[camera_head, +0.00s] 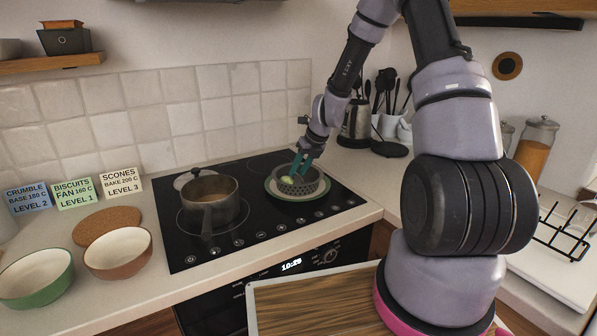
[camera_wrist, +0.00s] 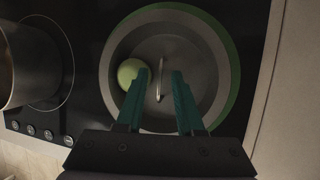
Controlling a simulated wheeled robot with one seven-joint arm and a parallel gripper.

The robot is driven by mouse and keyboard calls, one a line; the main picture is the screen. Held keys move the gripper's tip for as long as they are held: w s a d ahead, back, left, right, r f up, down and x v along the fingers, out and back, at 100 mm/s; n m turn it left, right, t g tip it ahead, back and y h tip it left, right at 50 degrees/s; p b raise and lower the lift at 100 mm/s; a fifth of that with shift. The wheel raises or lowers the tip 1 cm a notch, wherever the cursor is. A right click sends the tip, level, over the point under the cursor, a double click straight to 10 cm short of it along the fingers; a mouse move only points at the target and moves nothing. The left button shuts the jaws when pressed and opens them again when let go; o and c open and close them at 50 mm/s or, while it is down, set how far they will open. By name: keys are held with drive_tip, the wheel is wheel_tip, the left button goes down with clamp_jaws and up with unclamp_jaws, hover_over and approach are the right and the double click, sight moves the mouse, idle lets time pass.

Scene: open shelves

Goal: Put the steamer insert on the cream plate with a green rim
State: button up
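The steamer insert (camera_head: 298,187) is a dark grey perforated bowl on the right of the black cooktop. It appears to rest on the cream plate with a green rim (camera_head: 300,199), whose edge shows around its base. In the wrist view the insert (camera_wrist: 190,50) has a thin upright handle (camera_wrist: 161,75) in its middle, and the plate's green rim (camera_wrist: 236,75) shows to the right. A round pale green item (camera_wrist: 130,72) lies inside the insert. My gripper (camera_head: 299,168) reaches down into the insert; its teal fingers (camera_wrist: 160,80) are apart, with the handle between their tips.
A pot (camera_head: 210,203) stands on the cooktop to the left. A green bowl (camera_head: 36,279), a brown bowl (camera_head: 118,254) and a cork mat (camera_head: 106,226) are on the left counter. A kettle (camera_head: 354,125) and a utensil holder stand behind right. A wooden board (camera_head: 310,303) lies in front.

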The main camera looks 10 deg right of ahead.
drive_tip(key=s+d+r+n, duration=0.1)
drive_tip(key=s+r+n, duration=0.2)
drive_tip(key=r, duration=0.4)
drive_tip(key=s+d+r+n+t, duration=0.1)
drive_tip(key=s+r+n, duration=0.15)
drive_tip(key=r, duration=0.45)
drive_tip(key=s+d+r+n, duration=0.1)
drive_tip(key=s+r+n, duration=0.15)
drive_tip(key=r, duration=0.45)
drive_tip(key=s+d+r+n+t, duration=0.1)
drive_tip(key=s+r+n, duration=0.5)
drive_tip(key=s+n, duration=0.4)
drive_tip(key=s+d+r+n+t+h, duration=0.1)
drive_tip(key=s+r+n, duration=0.6)
drive_tip(key=s+n, duration=0.3)
drive_tip(key=shift+s+d+n+t+h, duration=0.15)
drive_tip(key=shift+s+n+t+h, duration=0.2)
drive_tip(key=shift+s, duration=0.65)
